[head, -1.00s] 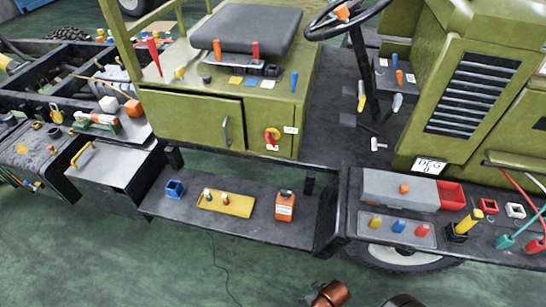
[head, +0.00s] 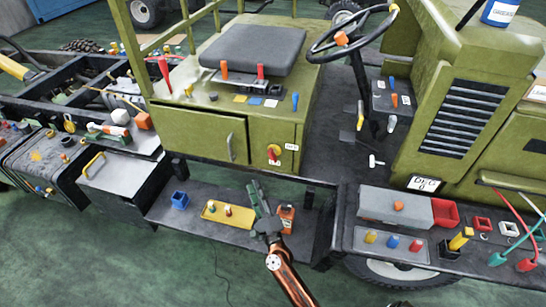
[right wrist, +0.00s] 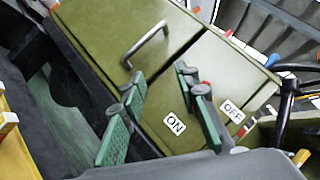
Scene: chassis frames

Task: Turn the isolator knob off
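The isolator knob (head: 273,153), red with yellow, sits low on the right end of the green cabinet's front (head: 200,133) in the head view. A white label (head: 292,147) is beside it. My right gripper (head: 264,196) is below and in front of the knob, apart from it, above the dark step. In the right wrist view its two green-padded fingers (right wrist: 160,76) are spread with nothing between them. The ON label (right wrist: 174,123) and OFF label (right wrist: 232,112) show there. A small red part (right wrist: 205,87), perhaps the knob, is mostly hidden behind one finger. My left gripper is not in view.
An orange can (head: 286,220) stands on the dark step (head: 222,190) close beside my right gripper. A yellow tray (head: 228,213) and blue cup (head: 180,200) are left of it. A cabinet handle (head: 230,147) juts out left of the knob. The steering wheel (head: 352,33) is above right.

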